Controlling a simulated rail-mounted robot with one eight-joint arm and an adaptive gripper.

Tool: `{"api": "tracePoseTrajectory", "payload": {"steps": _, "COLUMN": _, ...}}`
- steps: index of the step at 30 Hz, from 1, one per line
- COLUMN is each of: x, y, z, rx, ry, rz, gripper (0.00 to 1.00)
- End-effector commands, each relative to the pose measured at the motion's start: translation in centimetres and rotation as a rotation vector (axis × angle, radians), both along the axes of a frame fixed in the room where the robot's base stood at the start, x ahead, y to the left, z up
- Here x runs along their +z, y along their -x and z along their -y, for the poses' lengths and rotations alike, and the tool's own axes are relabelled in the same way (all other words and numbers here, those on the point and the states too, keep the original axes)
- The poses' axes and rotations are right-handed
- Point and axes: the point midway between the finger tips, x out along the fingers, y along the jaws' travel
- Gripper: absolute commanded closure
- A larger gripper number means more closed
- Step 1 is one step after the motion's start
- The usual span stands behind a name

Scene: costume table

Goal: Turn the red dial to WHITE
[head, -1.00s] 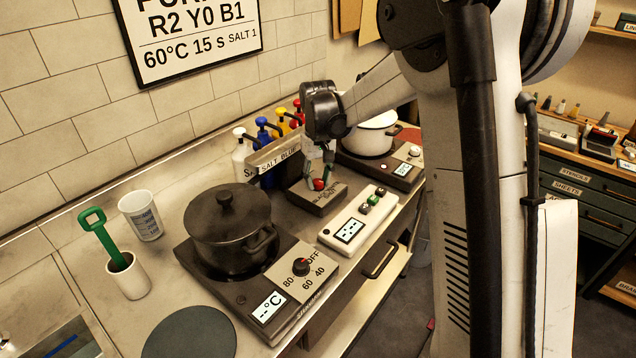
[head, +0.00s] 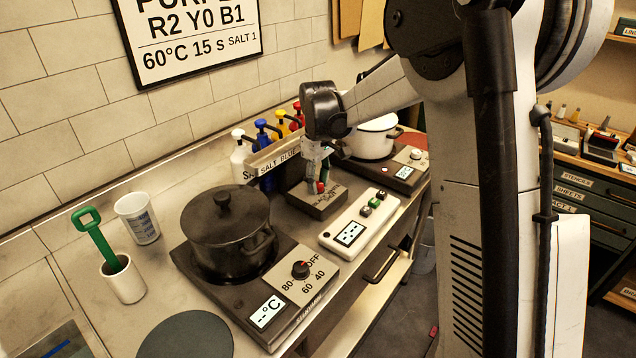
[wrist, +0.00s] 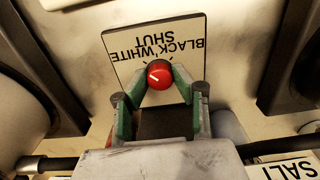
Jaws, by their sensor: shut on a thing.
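The red dial (wrist: 159,74) sits on a light label plate (wrist: 130,60) that reads BLACK, WHITE and SHUT, upside down in the wrist view. A short white mark on the dial's face points toward the upper left there. My gripper (wrist: 160,80) is shut on the dial, with a green-padded finger on either side. In the head view my gripper (head: 318,183) reaches down onto the dark dial box (head: 317,203). A bit of the red dial (head: 320,187) shows between the fingers. The box's lettering is too small to read in the head view.
A white panel with buttons (head: 352,232) stands just in front of the box. A hotplate with a black pot (head: 226,225) is at left, and a white pot (head: 372,140) is behind at right. Coloured pump bottles (head: 263,135) and a SALT BLUE sign (head: 275,162) stand close behind.

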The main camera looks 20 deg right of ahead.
Motion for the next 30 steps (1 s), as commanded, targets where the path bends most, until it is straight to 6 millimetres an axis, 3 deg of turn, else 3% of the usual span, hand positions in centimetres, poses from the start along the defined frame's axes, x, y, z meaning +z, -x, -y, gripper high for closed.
{"api": "tracePoseTrajectory", "payload": {"steps": 8, "x": 0.0, "y": 0.0, "z": 0.0, "rx": 0.000, "ry": 0.000, "rz": 0.000, "gripper": 1.00}}
{"api": "tracePoseTrajectory", "payload": {"steps": 9, "x": 0.0, "y": 0.0, "z": 0.0, "rx": 0.000, "ry": 0.000, "rz": 0.000, "gripper": 0.70}}
{"api": "tracePoseTrajectory", "payload": {"steps": 12, "x": 0.0, "y": 0.0, "z": 0.0, "rx": -0.001, "ry": 0.000, "rz": 0.000, "gripper": 0.56}}
{"api": "tracePoseTrajectory", "payload": {"steps": 23, "x": 0.6, "y": 0.0, "z": 0.0, "rx": -0.001, "ry": 0.000, "rz": 0.000, "gripper": 0.56}}
{"api": "tracePoseTrajectory", "payload": {"steps": 30, "x": 4.4, "y": 0.0, "z": 0.0, "rx": -0.001, "ry": 0.000, "rz": 0.000, "gripper": 0.56}}
